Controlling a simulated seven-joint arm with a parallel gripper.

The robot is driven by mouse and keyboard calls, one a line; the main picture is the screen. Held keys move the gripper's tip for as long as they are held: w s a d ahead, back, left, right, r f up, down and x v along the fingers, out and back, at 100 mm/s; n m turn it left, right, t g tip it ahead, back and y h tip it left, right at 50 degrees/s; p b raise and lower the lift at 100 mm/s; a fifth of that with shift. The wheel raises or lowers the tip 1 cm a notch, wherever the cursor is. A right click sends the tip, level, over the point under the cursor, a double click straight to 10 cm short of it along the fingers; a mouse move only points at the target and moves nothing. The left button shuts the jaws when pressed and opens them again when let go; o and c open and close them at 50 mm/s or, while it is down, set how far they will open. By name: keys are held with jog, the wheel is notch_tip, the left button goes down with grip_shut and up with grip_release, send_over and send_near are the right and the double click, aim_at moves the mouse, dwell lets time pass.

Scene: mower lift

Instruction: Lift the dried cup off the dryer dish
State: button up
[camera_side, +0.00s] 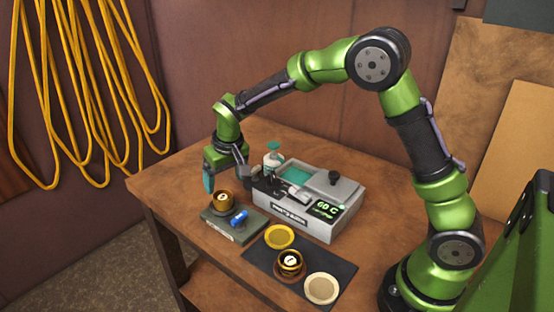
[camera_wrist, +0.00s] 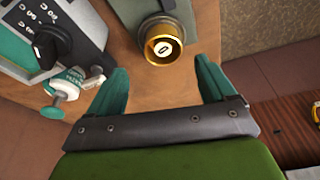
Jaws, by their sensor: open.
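A gold cup (camera_side: 222,199) with a dark inside and a pale round mark stands upright on a low grey-green box (camera_side: 248,228). It also shows in the wrist view (camera_wrist: 160,42), upright near the box's edge. A second, similar cup (camera_side: 290,262) stands on a reddish-brown dish on the dark mat. I cannot tell from a label which dish is the dryer dish. My gripper (camera_wrist: 161,88) is open and empty, its two green fingers spread wide. In the side view my gripper (camera_side: 209,182) hangs just behind and left of the first cup, apart from it.
A grey machine (camera_side: 318,222) with a "60 C" display and a white-and-teal bottle (camera_side: 272,160) stand right of my gripper. A blue item (camera_side: 239,218) lies on the low box. The mat (camera_side: 262,262) holds a yellow dish (camera_side: 279,237) and a cream dish (camera_side: 322,288). The table's left edge is close.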

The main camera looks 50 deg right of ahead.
aim_at(222, 197)
jog(key=shift+a+x, duration=0.15)
jog(key=shift+x, duration=1.4)
jog(key=shift+a+x, duration=0.15)
jog(key=shift+x, duration=1.35)
jog(key=shift+s, duration=0.2)
jog(key=shift+c, duration=0.3)
jog(key=c, duration=1)
jog(key=shift+c, duration=0.2)
jog(key=shift+r, duration=0.1)
